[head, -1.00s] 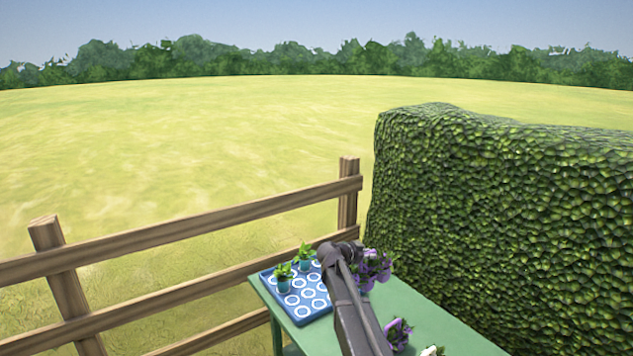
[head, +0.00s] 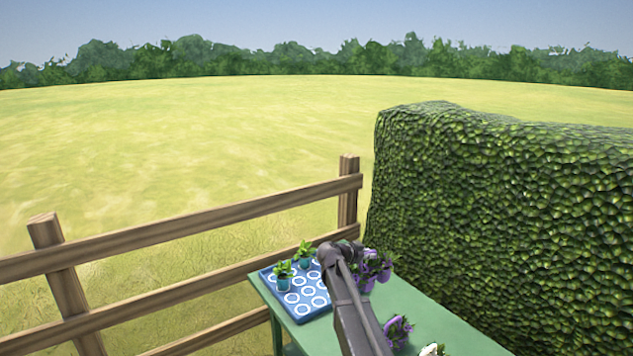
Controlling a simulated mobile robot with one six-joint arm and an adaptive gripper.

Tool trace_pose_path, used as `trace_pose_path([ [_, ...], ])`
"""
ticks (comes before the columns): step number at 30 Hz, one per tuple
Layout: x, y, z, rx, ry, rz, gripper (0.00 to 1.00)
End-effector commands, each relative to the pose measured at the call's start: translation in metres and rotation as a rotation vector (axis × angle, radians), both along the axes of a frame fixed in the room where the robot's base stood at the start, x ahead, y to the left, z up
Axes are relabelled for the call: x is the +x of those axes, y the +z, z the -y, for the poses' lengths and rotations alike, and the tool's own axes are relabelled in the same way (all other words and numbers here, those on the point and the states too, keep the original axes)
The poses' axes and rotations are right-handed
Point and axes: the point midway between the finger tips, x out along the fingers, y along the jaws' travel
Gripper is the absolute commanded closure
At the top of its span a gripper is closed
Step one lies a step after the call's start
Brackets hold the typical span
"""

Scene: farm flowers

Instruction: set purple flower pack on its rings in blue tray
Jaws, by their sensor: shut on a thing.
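The blue tray (head: 290,310) lies on the green table's far left part, its floor marked with several white rings. Two green plants in teal pots (head: 284,284) (head: 305,254) stand on it toward the left and back. Purple flowers in purple pots (head: 374,268) show just right of my arm, beyond the tray's right side. Another purple flower plant (head: 397,330) stands nearer, right of the arm. My dark arm reaches over the tray's right edge and hides part of it. My gripper's fingers are hidden behind the arm, so what they hold does not show.
The green table (head: 440,317) has bare room right of the purple flowers. A white flower (head: 432,350) shows at the bottom edge. A wooden fence (head: 180,236) runs behind and left of the table. A tall hedge (head: 500,200) stands close on the right.

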Motion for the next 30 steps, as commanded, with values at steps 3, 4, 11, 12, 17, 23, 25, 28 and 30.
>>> trace_pose_path([
  [3,0.000,-0.018,0.000,-0.001,0.000,0.000,1.00],
  [4,0.000,-0.022,0.000,-0.001,0.000,0.000,1.00],
  [11,0.000,-0.036,0.000,-0.001,0.000,0.000,1.00],
  [12,0.000,-0.037,0.000,-0.001,0.000,0.000,1.00],
  [17,0.000,-0.037,0.000,-0.001,0.000,0.000,1.00],
  [23,0.000,-0.037,0.000,-0.001,0.000,0.000,1.00],
  [25,0.000,-0.037,0.000,-0.001,0.000,0.000,1.00],
  [28,0.000,-0.036,0.000,-0.001,0.000,0.000,1.00],
  [30,0.000,-0.034,0.000,-0.001,0.000,0.000,1.00],
])
